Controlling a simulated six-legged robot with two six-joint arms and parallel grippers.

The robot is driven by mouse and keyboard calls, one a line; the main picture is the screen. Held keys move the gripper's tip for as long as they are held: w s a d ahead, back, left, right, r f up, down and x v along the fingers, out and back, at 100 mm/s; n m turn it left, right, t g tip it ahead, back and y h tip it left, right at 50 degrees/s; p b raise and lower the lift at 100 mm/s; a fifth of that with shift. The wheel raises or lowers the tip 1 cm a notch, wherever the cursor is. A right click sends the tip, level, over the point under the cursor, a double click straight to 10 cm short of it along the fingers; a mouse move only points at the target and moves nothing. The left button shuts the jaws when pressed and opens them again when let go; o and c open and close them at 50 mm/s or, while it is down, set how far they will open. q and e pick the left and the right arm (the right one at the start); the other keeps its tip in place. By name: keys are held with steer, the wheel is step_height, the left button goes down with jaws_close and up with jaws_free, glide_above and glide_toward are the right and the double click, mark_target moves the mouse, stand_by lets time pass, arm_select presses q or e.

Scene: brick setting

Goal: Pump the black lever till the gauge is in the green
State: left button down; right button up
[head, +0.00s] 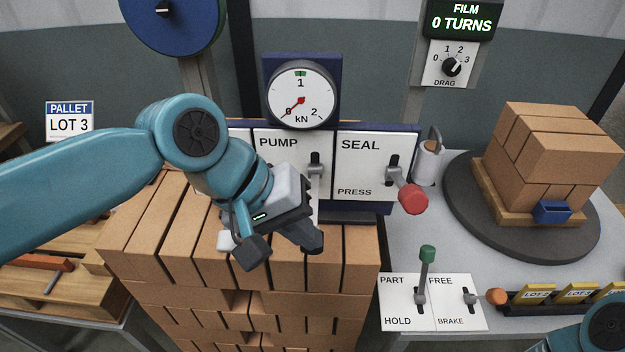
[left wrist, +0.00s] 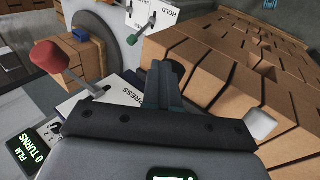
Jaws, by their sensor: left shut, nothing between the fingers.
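The gauge (head: 301,97) is a white dial marked 0, 1 and 2 kN. Its red needle points to the lower left, by 0, and the green mark is at the top, by 1. The PUMP panel (head: 277,160) is below it. The lever's mount (head: 316,170) shows at its slot; the black handle is not clearly visible, and my left gripper (head: 312,240) covers the area in front. That gripper is shut and empty, pointing down before the panel above the bricks. Its closed fingers also show in the left wrist view (left wrist: 167,85). My right gripper is out of view.
The SEAL lever's red knob (head: 412,198) sticks out to the right; it also shows in the left wrist view (left wrist: 50,57). A brick stack (head: 180,235) stands under my left gripper. A green-knobbed lever (head: 427,255) rises from the PART/HOLD panel. A turntable (head: 465,225) carries more bricks.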

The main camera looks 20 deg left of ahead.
mark_target(307, 108)
arm_select(q)
steer(key=shift+w+a+r+p, duration=0.1)
steer(key=shift+w+r+p, duration=0.1)
steer(key=shift+r+p, duration=0.75)
steer(key=shift+w+a+r+p, duration=0.1)
steer(key=shift+w+r+p, duration=0.3)
steer(key=shift+p, duration=0.1)
steer(key=w+a+r+p, duration=0.1)
steer(key=w+r+p, duration=0.2)
steer(key=r+p, duration=0.4)
steer(key=shift+w+r+p, duration=0.15)
steer(key=shift+w+p, duration=0.1)
steer(key=shift+p, duration=0.05)
steer(key=r+p, duration=0.1)
steer(key=w+r+p, duration=0.1)
steer(key=r+p, duration=0.1)
steer(key=w+r+p, duration=0.1)
steer(key=shift+w+a+r+p, duration=0.1)
steer(key=shift+a+r+p, duration=0.1)
steer(key=shift+a+p, duration=0.15)
stand_by(0.7)
